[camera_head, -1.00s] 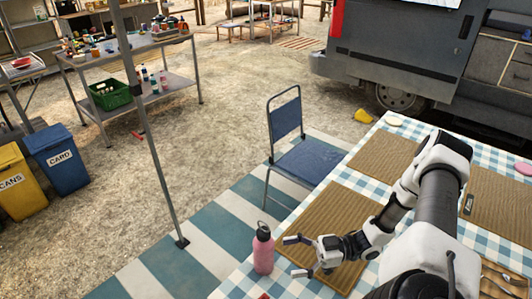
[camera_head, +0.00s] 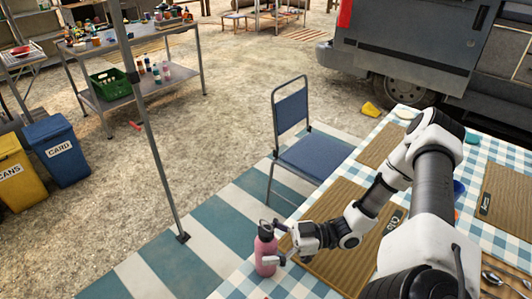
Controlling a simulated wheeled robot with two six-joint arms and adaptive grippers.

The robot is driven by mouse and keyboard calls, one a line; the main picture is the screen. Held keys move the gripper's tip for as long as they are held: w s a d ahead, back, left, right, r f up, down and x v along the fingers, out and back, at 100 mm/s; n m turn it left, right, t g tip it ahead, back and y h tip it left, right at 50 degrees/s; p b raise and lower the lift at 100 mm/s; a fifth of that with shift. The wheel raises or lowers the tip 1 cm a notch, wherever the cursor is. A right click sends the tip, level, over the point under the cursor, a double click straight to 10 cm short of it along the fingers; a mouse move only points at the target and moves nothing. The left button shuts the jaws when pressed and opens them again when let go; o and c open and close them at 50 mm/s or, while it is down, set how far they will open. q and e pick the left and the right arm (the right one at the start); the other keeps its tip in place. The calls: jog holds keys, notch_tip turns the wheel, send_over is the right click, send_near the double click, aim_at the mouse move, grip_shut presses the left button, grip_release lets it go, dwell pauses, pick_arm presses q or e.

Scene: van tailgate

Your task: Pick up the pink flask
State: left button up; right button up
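The pink flask (camera_head: 265,251) stands upright at the left edge of the checked table (camera_head: 234,287), with a dark cap and a carry loop on top. My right gripper (camera_head: 270,243) is at the flask from its right side. One finger shows by the cap on the far side and the other crosses the near side of the body, so the flask is between them. The fingers look spread about as wide as before, and I see no clear grip. My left gripper is not in view.
Woven placemats (camera_head: 338,205) lie on the table, with cutlery (camera_head: 494,280) at the lower right. A blue chair (camera_head: 312,152) stands behind the table, and a metal post (camera_head: 160,165) rises left of the flask.

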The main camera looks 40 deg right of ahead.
jog(key=c, duration=1.3)
